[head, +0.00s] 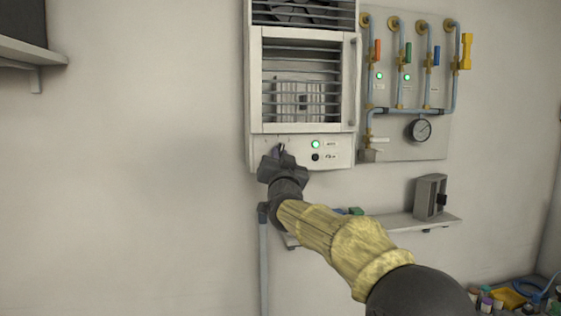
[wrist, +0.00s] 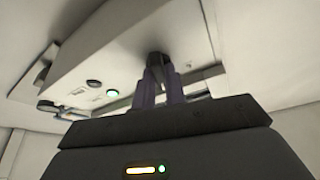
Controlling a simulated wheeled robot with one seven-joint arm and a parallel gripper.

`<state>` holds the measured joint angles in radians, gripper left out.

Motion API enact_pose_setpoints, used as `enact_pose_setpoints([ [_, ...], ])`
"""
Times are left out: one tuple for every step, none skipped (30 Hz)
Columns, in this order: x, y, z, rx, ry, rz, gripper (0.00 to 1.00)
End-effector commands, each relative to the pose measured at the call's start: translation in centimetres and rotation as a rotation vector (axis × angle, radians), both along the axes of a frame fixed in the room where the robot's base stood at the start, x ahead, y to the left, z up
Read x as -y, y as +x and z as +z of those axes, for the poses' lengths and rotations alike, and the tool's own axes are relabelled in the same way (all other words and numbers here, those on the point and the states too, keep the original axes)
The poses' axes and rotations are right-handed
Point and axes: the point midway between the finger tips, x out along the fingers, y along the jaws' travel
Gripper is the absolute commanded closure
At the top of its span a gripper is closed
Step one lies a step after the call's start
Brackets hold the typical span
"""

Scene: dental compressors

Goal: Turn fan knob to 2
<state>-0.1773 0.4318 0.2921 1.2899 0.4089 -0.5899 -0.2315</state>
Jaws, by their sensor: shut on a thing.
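The fan unit (head: 252,95) is a pale wall box with slats and a control strip along its bottom. My gripper (head: 280,150) is at the left part of that strip in the head view and covers most of the knob there. In the wrist view the dark knob (wrist: 157,58) sits between the two fingers of my gripper (wrist: 159,82), which are shut on it. The knob's pointer and its number marks are hidden, so its setting cannot be read. A lit green lamp (head: 315,144) and a black button (head: 315,157) are right of the gripper.
A panel of pipes and coloured valves (head: 405,140) with a gauge (head: 419,130) is on the wall to the right. A shelf (head: 400,226) with a grey box (head: 430,197) is below. A vertical pipe (head: 264,265) runs down beneath the gripper.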

Motion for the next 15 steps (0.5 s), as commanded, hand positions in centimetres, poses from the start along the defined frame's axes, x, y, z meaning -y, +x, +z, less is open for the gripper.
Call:
enact_pose_setpoints([
  [-0.17, -0.01, 0.08, -0.015, 0.042, 0.002, 1.00],
  [-0.19, -0.02, 0.11, -0.023, 0.070, 0.002, 1.00],
  [-0.24, -0.03, 0.14, -0.033, 0.106, 0.002, 1.00],
  [-0.25, -0.02, 0.16, -0.040, 0.132, 0.003, 1.00],
  [-0.24, -0.02, 0.18, -0.049, 0.157, 0.002, 1.00],
  [-0.25, -0.02, 0.19, -0.059, 0.191, 0.002, 1.00],
  [-0.25, -0.02, 0.19, -0.066, 0.216, 0.002, 1.00],
  [-0.26, -0.02, 0.21, -0.073, 0.240, 0.002, 1.00],
  [-0.28, -0.02, 0.23, -0.080, 0.269, 0.001, 1.00],
  [-0.27, -0.02, 0.22, -0.087, 0.290, 0.001, 1.00],
  [-0.26, -0.02, 0.22, -0.092, 0.310, 0.001, 1.00],
  [-0.25, -0.01, 0.21, -0.101, 0.336, 0.001, 1.00],
  [-0.25, -0.01, 0.20, -0.105, 0.353, 0.001, 1.00],
  [-0.24, 0.00, 0.18, -0.110, 0.368, 0.000, 1.00],
  [-0.25, -0.01, 0.18, -0.115, 0.387, 0.000, 1.00],
])
